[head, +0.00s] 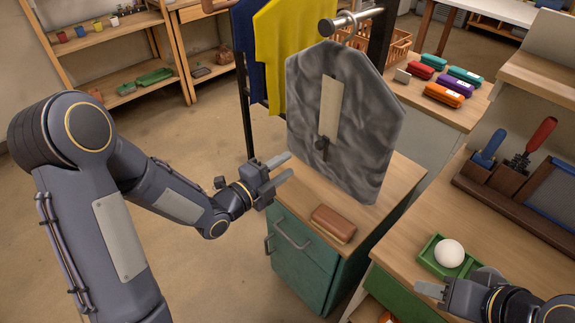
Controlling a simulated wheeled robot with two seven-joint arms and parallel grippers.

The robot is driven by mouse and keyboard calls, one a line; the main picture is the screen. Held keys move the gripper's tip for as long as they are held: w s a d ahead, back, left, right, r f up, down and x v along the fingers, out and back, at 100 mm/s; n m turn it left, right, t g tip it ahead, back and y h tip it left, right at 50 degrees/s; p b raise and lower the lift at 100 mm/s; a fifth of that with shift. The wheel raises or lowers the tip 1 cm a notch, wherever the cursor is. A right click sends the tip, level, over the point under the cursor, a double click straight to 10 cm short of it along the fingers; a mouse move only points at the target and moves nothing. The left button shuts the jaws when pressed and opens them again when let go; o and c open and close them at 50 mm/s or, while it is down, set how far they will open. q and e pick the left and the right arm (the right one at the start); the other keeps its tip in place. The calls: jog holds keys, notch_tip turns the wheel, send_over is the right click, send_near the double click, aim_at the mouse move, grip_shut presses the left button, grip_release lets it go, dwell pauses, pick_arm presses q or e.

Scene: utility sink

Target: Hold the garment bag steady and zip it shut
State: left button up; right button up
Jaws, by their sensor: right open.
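The grey garment bag (362,130) hangs from the metal rail (350,19) by a hook, above the wooden cabinet top. A pale upright strip (331,103) shows in its front, and the dark zip pull (322,144) sits at the strip's lower end. My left gripper (290,163) is open and empty, close to the bag's lower left edge; I cannot tell whether it touches. My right gripper (448,283) is open at the lower right, well away from the bag, near the green tray. Part of its fingers is hard to make out.
A brown brush-like block (333,223) lies on the cabinet top (392,185) below the bag. A white ball (449,253) sits in a green tray (429,262) on the right bench. Yellow (292,50) and blue garments hang behind. Several coloured cases lie at the back right.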

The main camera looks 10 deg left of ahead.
jog(key=o, duration=0.4)
jog(key=shift+s, duration=0.1)
jog(key=shift+o, duration=0.2)
notch_tip(320, 180, up, 18)
jog(key=n+g, duration=0.3)
jog(key=n, duration=0.9)
send_over(392, 118)
jog(key=d, duration=0.4)
jog(key=shift+s+a+f, duration=0.1)
jog(key=shift+s+a, duration=0.1)
jog(key=shift+a, duration=0.05)
jog(key=shift+w+a+f, duration=0.15)
jog(key=shift+w+a, duration=0.2)
jog(key=shift+w, duration=0.05)
jog(key=x, duration=0.7)
jog(key=shift+w+f, duration=0.15)
jog(key=shift+f, duration=0.05)
